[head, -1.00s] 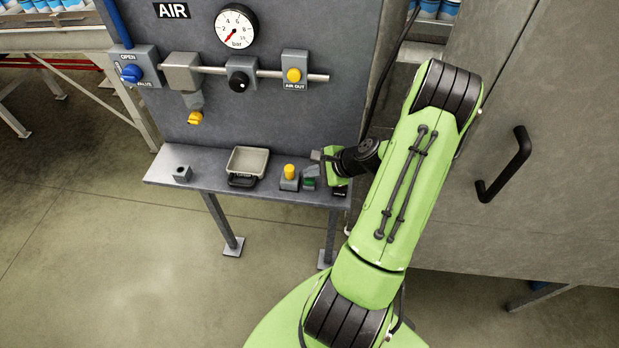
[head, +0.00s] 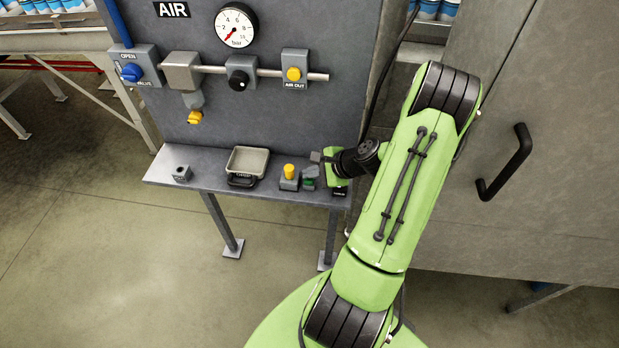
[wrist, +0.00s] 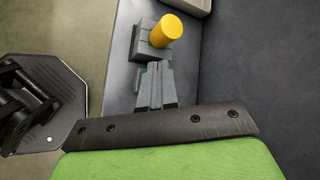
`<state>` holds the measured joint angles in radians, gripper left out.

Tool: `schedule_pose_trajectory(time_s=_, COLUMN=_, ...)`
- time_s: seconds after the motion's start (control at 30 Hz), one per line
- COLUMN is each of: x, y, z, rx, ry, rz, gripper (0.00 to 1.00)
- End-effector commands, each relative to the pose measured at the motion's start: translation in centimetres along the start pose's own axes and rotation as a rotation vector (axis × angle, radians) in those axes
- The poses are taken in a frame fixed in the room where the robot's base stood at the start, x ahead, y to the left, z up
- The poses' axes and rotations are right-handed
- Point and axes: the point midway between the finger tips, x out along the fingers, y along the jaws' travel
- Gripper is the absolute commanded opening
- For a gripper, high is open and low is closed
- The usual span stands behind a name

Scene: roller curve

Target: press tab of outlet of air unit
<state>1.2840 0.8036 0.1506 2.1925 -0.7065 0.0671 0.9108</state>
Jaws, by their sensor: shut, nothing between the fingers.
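The air unit is a grey panel marked AIR (head: 300,120). Its outlet is a grey block labelled AIR OUT (head: 295,60), at the right end of the pipe, with a round yellow tab (head: 293,74) on its front. The outlet is not in the wrist view. My gripper (head: 312,163) is low over the right part of the shelf, below the outlet and apart from it. In the wrist view, my gripper's grey fingers (wrist: 155,72) are together and empty, pointing towards a block with a yellow peg.
The yellow peg (head: 289,171) stands on a grey block on the shelf (head: 212,172). A small green-topped piece (head: 309,183) is beside it. A gauge (head: 236,27), black knob (head: 238,80) and blue valve (head: 132,72) are on the panel.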

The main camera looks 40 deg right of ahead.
Motion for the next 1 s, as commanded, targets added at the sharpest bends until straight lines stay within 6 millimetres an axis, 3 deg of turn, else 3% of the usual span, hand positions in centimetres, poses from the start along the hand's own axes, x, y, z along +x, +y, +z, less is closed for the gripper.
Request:
schedule_pose_trajectory(time_s=0.03, x=0.4, y=1.3, z=-0.5, rx=0.026, ry=0.006, rz=0.031, gripper=0.00)
schedule_pose_trajectory(time_s=0.27, x=0.3, y=1.3, z=-0.5, rx=0.027, ry=0.005, rz=0.032, gripper=0.00)
schedule_pose_trajectory(time_s=1.0, x=-1.9, y=-0.7, z=0.8, rx=0.016, ry=0.008, rz=0.020, gripper=0.00)
